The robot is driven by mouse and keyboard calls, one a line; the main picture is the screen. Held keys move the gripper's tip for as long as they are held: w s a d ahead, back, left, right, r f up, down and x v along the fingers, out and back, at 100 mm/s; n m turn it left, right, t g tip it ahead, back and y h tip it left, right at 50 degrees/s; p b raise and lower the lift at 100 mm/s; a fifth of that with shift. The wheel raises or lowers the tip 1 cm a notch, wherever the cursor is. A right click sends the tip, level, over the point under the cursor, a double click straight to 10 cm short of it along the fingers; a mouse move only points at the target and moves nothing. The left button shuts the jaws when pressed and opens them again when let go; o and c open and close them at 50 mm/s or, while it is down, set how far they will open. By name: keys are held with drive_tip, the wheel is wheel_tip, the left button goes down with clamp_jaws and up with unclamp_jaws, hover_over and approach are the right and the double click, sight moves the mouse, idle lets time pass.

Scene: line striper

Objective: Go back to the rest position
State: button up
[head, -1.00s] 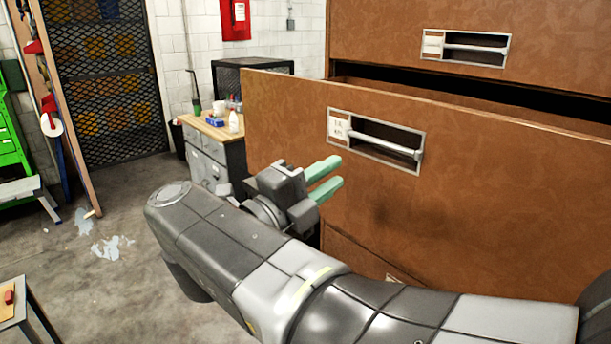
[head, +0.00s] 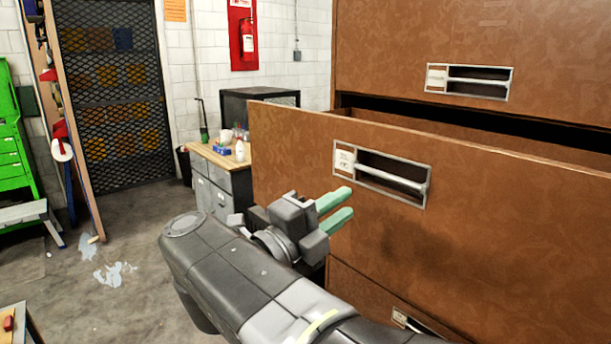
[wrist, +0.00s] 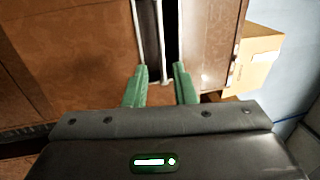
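My gripper (head: 345,210) shows in the head view in front of the brown drawer cabinet, with its two green fingers apart and nothing between them. In the wrist view the gripper (wrist: 160,88) is also open, its fingers pointing at the drawer front. The pulled-out drawer (head: 290,160) stands out from the cabinet (head: 415,40). Its metal handle (head: 400,180) is up and to the right of the fingertips in the head view. In the wrist view the handle (wrist: 147,40) lies just beyond the fingers; contact is not visible.
A workbench (head: 222,160) with small items stands behind the drawer at left. A green tool cabinet (head: 12,150) is at far left. A red fire extinguisher box (head: 243,40) hangs on the wall. A table corner (head: 18,322) shows at lower left. The floor (head: 150,250) between is open.

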sight(383, 177)
drive_tip(key=shift+p+x, duration=0.7)
drive_tip(key=shift+x, duration=3.65)
drive_tip(key=shift+r, duration=0.1)
drive_tip(key=shift+a, duration=0.1)
drive_tip(key=shift+b+v, duration=0.9)
drive_tip(key=shift+v, duration=4.3)
drive_tip(key=shift+p+x, duration=1.15)
drive_tip(key=shift+x, duration=6.5)
